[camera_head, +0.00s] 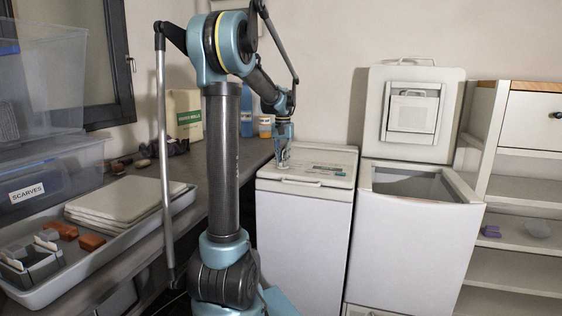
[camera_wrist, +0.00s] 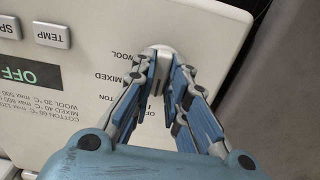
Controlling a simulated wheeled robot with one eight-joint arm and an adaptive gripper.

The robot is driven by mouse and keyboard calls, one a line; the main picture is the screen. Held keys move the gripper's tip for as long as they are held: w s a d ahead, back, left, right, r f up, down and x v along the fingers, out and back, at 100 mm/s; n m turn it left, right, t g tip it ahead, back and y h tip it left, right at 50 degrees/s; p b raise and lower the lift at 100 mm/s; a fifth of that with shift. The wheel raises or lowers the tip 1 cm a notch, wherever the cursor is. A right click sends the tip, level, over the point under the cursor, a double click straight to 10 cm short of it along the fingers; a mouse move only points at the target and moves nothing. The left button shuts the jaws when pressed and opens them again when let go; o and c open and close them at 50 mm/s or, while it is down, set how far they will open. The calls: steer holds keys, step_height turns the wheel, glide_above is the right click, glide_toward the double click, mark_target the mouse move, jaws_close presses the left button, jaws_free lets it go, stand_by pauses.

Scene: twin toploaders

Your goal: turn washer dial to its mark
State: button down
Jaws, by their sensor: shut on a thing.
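The washer (camera_head: 300,235) is the white toploader with its lid closed, standing at the end of the counter. Its dial (camera_wrist: 159,50) is a pale rounded knob on the top panel, seen in the wrist view beside the printed words WOOL, MIXED and a partly covered COTTON. My gripper (camera_wrist: 164,80) is shut on the dial, one finger on each side. In the head view my gripper (camera_head: 283,160) reaches down onto the left back part of the washer top, and the dial is hidden there. The dial's pointer and the mark cannot be made out.
TEMP button (camera_wrist: 52,35) and a dark display (camera_wrist: 25,72) reading OFF lie beside the dial. A second toploader (camera_head: 415,240) with raised lid (camera_head: 413,78) stands right of the washer. A counter (camera_head: 215,165) with a tray (camera_head: 60,275) and bins is at left, shelves (camera_head: 515,255) at right.

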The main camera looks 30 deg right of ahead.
steer(key=shift+w, duration=0.2)
steer(key=c, duration=1.6)
jaws_free()
steer(key=shift+s, duration=0.1)
step_height(320, 180, up, 12)
steer(key=shift+f, duration=0.1)
